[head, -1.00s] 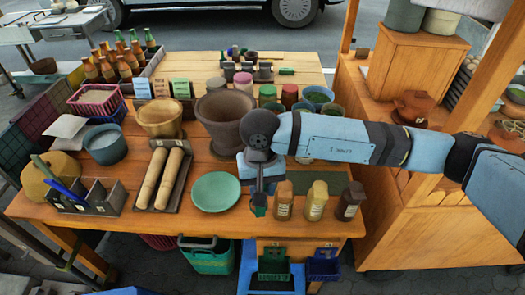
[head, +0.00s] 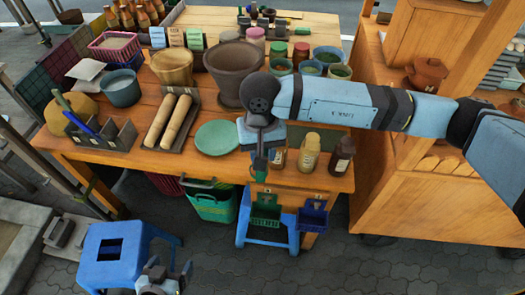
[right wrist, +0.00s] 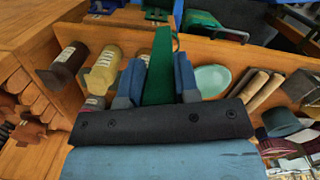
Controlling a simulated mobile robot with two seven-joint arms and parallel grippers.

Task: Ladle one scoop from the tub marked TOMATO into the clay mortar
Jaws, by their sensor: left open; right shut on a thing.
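The clay mortar (head: 236,84) is a large dark brown pot on the wooden table, left of and behind my right gripper. My right gripper (head: 261,160) points down near the table's front edge, shut on a long green thing, perhaps the ladle's handle. In the right wrist view the green thing (right wrist: 159,66) stands between the two blue fingers; its far end is unclear. My left gripper (head: 160,280) is open and empty at the bottom edge, below the table. Small round tubs (head: 327,56) stand right of the mortar; I cannot read TOMATO on any.
Sauce bottles (head: 311,153) stand right beside my right gripper. A green plate (head: 217,138), wooden pestles (head: 175,120) in a dark tray and a tan pot (head: 172,67) lie left. A green bin (head: 265,208) and blue bin (head: 313,217) hang in front. A blue stool (head: 112,250) stands below.

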